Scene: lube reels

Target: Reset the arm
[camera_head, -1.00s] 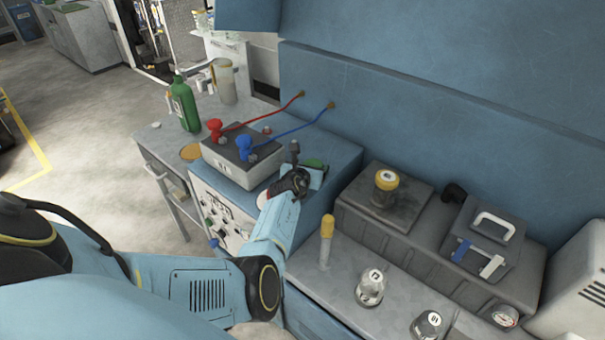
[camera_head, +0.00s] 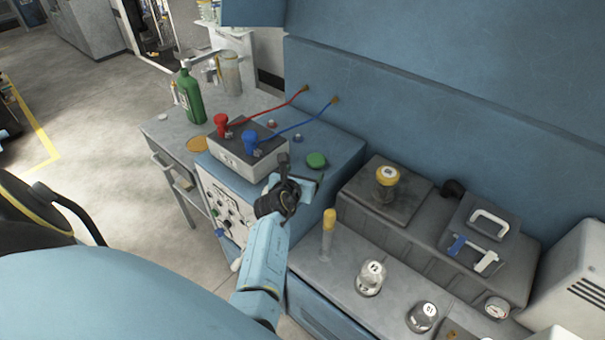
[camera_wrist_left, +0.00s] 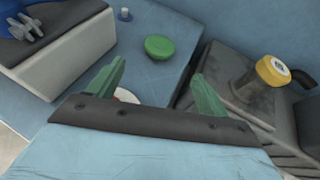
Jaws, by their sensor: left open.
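My left arm reaches in from the bottom of the head view, and its gripper (camera_head: 308,186) is over the front right corner of the blue cabinet (camera_head: 335,150). In the left wrist view the two green fingers of the left gripper (camera_wrist_left: 157,88) are spread apart with nothing between them. A green push button (camera_head: 316,160) on the cabinet top lies just beyond the gripper; it also shows in the left wrist view (camera_wrist_left: 159,47). My right gripper is not in view.
A grey box (camera_head: 245,152) with red and blue cable plugs sits on the cabinet. A green bottle (camera_head: 190,95) stands behind left.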

